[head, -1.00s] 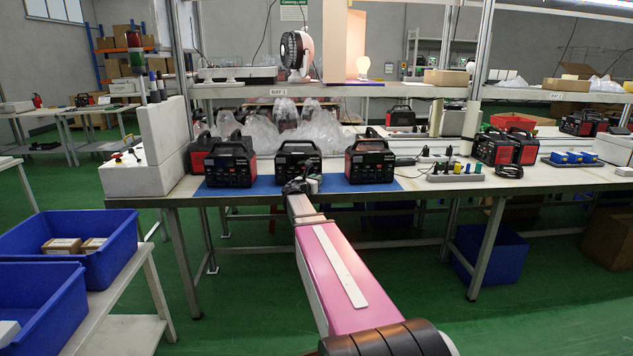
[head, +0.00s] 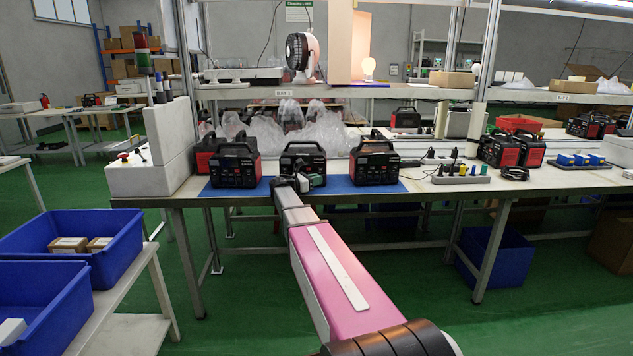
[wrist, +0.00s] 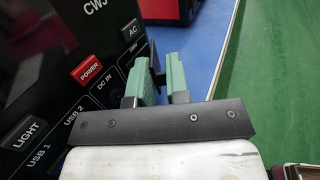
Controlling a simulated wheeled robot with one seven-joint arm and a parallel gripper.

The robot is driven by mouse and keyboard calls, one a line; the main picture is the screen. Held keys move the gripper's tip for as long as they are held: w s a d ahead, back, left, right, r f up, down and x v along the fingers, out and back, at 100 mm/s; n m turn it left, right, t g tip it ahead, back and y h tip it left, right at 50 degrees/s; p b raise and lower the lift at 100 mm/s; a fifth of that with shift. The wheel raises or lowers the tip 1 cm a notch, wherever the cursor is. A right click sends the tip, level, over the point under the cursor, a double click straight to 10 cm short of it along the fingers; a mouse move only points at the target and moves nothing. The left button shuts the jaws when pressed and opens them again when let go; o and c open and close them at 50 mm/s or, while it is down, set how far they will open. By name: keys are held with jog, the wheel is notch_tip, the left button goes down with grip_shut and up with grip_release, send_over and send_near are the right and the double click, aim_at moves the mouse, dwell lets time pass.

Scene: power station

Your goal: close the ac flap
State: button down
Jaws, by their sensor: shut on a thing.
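The middle power station (head: 302,163), a black box with red sides and a top handle, stands on the blue mat. My gripper (head: 314,181) is at its front, low on the right half. In the wrist view, its dark front panel (wrist: 62,55) shows labelled buttons, and the AC button (wrist: 130,30) is just left of my green fingertips (wrist: 164,78). A thin dark piece, which looks like the AC flap (wrist: 154,55), stands out from the panel between the fingertips. My gripper is shut on it. The flap is too small to tell in the head view.
Power stations stand on the left (head: 236,165) and right (head: 375,162) of the blue mat (head: 340,186). A grey strip with coloured plugs (head: 461,175) lies on the table farther right. Plastic bags (head: 320,132) lie behind.

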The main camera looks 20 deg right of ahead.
jog(key=shift+s, duration=0.15)
jog(key=c, duration=1.2)
grip_release()
jog(key=shift+o, duration=0.2)
